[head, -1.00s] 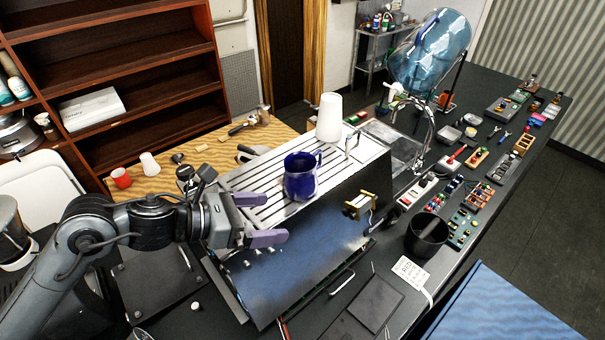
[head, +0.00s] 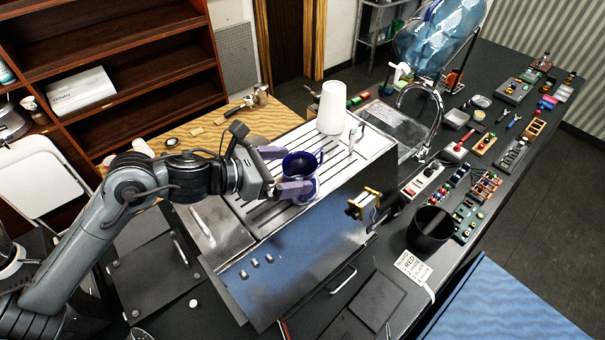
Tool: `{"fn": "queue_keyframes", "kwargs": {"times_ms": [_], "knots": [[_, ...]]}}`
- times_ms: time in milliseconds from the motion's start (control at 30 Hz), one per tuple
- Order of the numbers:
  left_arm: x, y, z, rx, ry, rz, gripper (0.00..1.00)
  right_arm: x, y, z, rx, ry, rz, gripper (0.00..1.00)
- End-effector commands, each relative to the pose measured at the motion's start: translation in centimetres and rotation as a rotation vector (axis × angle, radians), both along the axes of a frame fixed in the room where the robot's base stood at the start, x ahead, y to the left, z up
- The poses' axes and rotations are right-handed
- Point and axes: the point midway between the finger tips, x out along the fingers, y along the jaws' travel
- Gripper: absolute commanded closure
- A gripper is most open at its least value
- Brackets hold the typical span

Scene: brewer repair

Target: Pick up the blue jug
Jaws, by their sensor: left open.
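The blue jug (head: 301,184) stands upright on the slatted metal top of the brewer (head: 262,222), with its handle toward the upper right. My left gripper (head: 284,169) reaches in from the left. Its purple fingers are open, one at the far side of the jug and one across its near side, so the jug's left part lies between them. I cannot tell whether either finger touches the jug. My right gripper is not in view.
A white cup stack (head: 332,108) stands behind the jug on the brewer top. A black cup (head: 430,229) stands on the dark bench at right. A sink faucet (head: 428,110) and a large blue water bottle (head: 432,38) are behind. Several small electronic parts cover the right bench.

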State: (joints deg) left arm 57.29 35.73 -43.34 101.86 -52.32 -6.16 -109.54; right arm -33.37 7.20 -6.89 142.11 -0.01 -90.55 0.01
Motion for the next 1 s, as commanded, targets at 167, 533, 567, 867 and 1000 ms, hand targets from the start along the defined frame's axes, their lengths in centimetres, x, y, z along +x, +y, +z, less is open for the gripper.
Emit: {"fn": "queue_keyframes", "kwargs": {"times_ms": [167,533,567,867,1000], "knots": [[0.8,-2.2,-0.8,-0.001,0.005,-0.001,0.00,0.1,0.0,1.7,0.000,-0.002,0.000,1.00],[1.5,-3.4,-1.7,0.000,0.000,0.000,0.00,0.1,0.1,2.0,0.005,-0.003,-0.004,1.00],[1.5,-3.4,-1.7,0.000,0.000,0.000,0.00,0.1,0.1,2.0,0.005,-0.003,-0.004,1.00],[1.5,-3.4,-1.6,0.000,0.000,-0.001,0.38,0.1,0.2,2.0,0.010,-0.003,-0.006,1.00],[1.5,-3.4,-1.6,0.000,0.000,-0.001,0.60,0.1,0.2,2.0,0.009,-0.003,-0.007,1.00]]}}
